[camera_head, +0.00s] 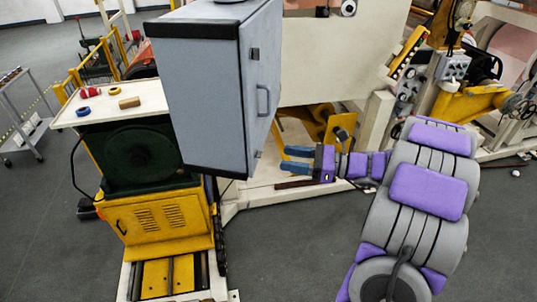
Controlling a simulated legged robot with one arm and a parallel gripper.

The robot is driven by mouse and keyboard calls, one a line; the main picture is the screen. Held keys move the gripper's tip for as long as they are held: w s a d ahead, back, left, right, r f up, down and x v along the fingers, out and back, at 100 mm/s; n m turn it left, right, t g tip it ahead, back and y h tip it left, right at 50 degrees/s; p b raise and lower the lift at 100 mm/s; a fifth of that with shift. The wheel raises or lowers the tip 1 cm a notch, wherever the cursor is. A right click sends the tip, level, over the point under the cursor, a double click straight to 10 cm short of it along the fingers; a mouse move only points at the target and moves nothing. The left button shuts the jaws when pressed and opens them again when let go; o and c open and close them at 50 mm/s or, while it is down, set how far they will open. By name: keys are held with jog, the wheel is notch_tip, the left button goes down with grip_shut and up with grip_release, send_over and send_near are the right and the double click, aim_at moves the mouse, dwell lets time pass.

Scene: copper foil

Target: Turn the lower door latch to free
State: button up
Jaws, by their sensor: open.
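A grey-blue cabinet (200,90) stands at the upper middle, its door (262,75) facing right. The door has a dark upper latch (255,54), a bar handle (263,100) in the middle and a small dark lower latch (257,154) near its bottom edge. How the lower latch is turned is too small to tell. My gripper (284,159) points left at about the height of the lower latch in the picture. Its two blue fingers are spread, with nothing between them. The fingertips appear a short way right of the latch.
A cream bench top (110,103) with tape rolls and a small block lies left of the cabinet, above a yellow machine base (165,215). Yellow and cream machinery (480,98) stands behind and to the right. The grey floor (290,255) in front is clear.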

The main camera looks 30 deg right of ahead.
aim_at(258, 154)
jog(key=x, duration=0.6)
jog(key=shift+w+a, duration=0.2)
jog(key=shift+a, duration=0.05)
jog(key=shift+c, duration=0.4)
grip_shut()
